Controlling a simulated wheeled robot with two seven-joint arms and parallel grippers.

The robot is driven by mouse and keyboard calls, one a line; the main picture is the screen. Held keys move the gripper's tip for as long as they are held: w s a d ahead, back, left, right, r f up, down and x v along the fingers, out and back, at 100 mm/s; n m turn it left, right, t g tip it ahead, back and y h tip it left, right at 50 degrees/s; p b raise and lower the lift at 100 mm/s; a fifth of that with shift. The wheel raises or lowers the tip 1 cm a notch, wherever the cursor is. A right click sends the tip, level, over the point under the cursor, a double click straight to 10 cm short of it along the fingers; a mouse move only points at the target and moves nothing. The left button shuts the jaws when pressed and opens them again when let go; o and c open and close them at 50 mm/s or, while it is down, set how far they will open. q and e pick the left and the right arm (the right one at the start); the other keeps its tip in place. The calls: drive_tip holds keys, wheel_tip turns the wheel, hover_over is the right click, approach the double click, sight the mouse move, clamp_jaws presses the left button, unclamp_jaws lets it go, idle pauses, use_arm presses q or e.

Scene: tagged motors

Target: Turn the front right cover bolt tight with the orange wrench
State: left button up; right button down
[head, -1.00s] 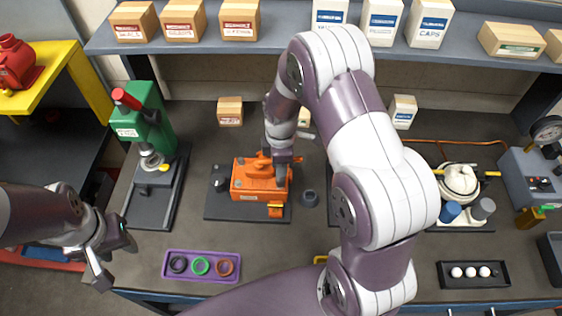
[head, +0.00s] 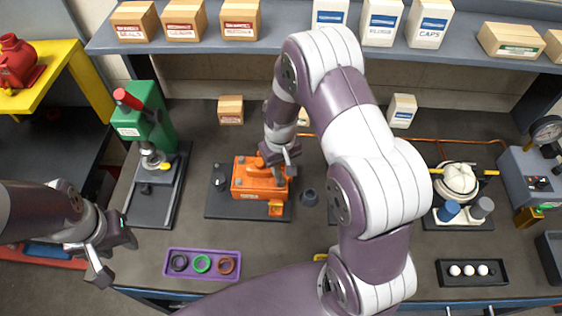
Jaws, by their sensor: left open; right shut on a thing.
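An orange motor housing (head: 245,184) sits on a dark base plate (head: 222,208) left of the middle of the bench. My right gripper (head: 278,172) is over the right part of the housing, pointing down and shut on the orange wrench, of which only a little orange shows around the fingers (head: 264,160). The wrench and housing have the same colour, so their border is hard to tell. The front right cover bolt is too small or hidden to make out. My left gripper (head: 115,262) is open and empty near the bench's front left edge.
A purple tray with rings (head: 202,277) lies at the front. My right arm covers the middle of the bench. A black tray (head: 448,280) holds white balls.

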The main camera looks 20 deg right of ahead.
drive_tip(key=m, duration=0.6)
drive_tip(key=shift+a+m, duration=0.1)
drive_tip(key=shift+m, duration=0.3)
drive_tip(key=m, duration=0.6)
drive_tip(key=shift+w+f+p, duration=0.1)
drive_tip(key=shift+p, duration=0.2)
drive_tip(key=shift+n, duration=0.3)
drive_tip(key=shift+r+p, duration=0.25)
drive_tip(key=shift+p, duration=0.05)
drive_tip(key=shift+r+p, duration=0.55)
drive_tip(key=shift+r, duration=0.15)
wheel_tip(320, 180, up, 5)
drive_tip(key=p, duration=0.4)
drive_tip(key=shift+r, duration=0.15)
